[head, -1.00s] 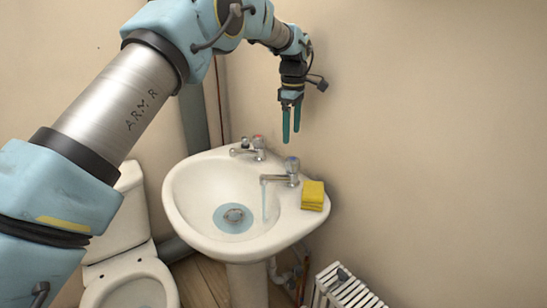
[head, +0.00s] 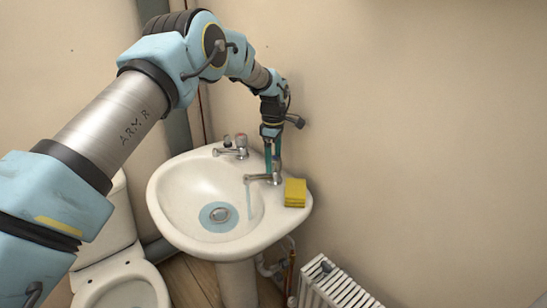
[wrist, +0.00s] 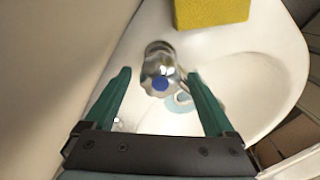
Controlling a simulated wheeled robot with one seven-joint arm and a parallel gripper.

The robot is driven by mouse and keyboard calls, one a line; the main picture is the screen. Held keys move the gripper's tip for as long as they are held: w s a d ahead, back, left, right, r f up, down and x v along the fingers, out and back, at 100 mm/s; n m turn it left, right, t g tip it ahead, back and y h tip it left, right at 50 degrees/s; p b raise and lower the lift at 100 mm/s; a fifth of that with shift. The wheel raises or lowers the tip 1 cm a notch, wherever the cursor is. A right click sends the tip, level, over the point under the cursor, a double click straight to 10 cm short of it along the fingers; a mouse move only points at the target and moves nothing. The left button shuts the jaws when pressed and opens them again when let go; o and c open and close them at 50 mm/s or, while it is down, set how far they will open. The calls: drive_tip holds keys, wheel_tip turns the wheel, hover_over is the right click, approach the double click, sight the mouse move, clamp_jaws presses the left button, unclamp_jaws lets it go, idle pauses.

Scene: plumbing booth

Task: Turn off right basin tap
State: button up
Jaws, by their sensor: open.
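The right basin tap (head: 258,178) is chrome and stands on the right of the white basin (head: 165,212). A stream of water (head: 249,200) runs from its spout. In the wrist view its tap handle (wrist: 158,70) has a blue cap and lies between my fingertips, clear of both in the picture. My gripper (head: 273,172) is open with green fingers pointing down over this tap. In the head view the fingers hide most of the handle. I cannot tell how far the tips reach down beside it.
A yellow sponge (head: 295,193) sits on the rim just right of the tap, close to my fingers. A left tap (head: 238,150) with a red mark stands behind. The wall is close behind my gripper. A white radiator (head: 335,288) and toilet (head: 125,285) stand below.

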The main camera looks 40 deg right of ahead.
drive_tip(key=c, duration=1.4)
